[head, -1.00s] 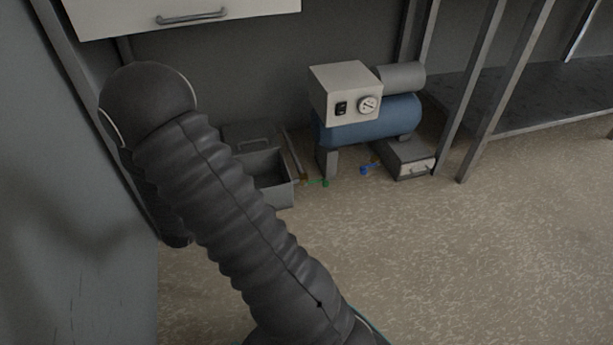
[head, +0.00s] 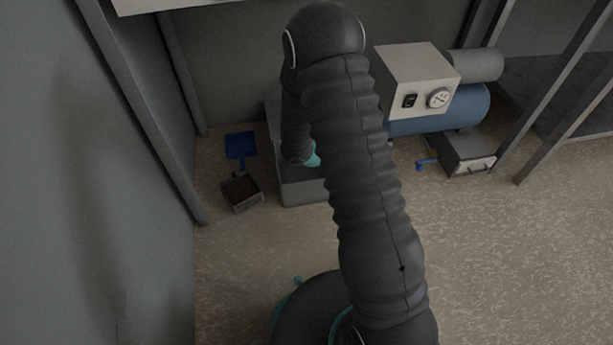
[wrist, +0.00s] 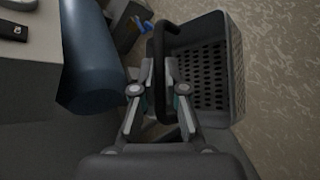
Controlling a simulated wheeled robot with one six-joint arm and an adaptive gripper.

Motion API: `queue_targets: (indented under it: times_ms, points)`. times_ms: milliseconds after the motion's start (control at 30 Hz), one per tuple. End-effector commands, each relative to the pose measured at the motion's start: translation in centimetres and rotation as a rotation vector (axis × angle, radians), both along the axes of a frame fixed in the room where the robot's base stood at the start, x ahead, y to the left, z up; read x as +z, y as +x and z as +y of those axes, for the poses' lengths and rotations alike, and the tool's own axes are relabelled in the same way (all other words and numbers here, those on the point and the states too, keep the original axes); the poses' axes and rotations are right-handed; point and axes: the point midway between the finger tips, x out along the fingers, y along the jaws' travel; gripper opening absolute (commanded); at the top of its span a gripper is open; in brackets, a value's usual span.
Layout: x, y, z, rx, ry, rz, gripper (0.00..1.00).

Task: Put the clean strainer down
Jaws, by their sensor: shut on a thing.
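The strainer (wrist: 206,75) is a dark grey basket with a perforated bottom and a black loop handle (wrist: 163,45). It shows in the wrist view, right of centre. My gripper (wrist: 158,85) is shut on the black handle, with the basket hanging to the right of the fingers. In the head view my arm hides the gripper's fingers and the strainer. Whether the strainer touches anything below cannot be told.
A blue compressor tank (head: 440,112) with a pale control box (head: 415,78) stands right of my arm. A grey bin (head: 302,186) is partly behind my arm. A small box with brown contents (head: 241,192) and a blue dustpan-like thing (head: 240,147) lie left.

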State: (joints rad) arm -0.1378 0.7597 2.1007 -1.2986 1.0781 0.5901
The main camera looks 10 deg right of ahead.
Motion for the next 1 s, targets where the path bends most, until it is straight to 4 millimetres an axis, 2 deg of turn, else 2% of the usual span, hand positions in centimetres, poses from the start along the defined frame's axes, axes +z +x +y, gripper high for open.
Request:
queue_targets:
  times_ms: [100, 267, 400, 567, 767, 867, 1000]
  points:
    - [-0.7, -2.4, -0.8, -0.244, -0.001, 0.000, 0.00]
    - [-1.8, -5.6, -0.3, -0.590, -0.002, 0.001, 0.00]
    - [-2.7, -7.8, 1.3, -0.914, -0.002, 0.001, 0.00]
    - [-3.4, -9.1, 4.1, -1.295, -0.003, 0.003, 0.00]
    - [-3.8, -8.5, 8.4, -1.775, -0.003, 0.005, 0.00]
    - [-3.7, -7.1, 10.5, -2.013, -0.001, 0.004, 0.00]
    - [-3.2, -4.2, 13.1, -2.342, -0.002, 0.005, 0.00]
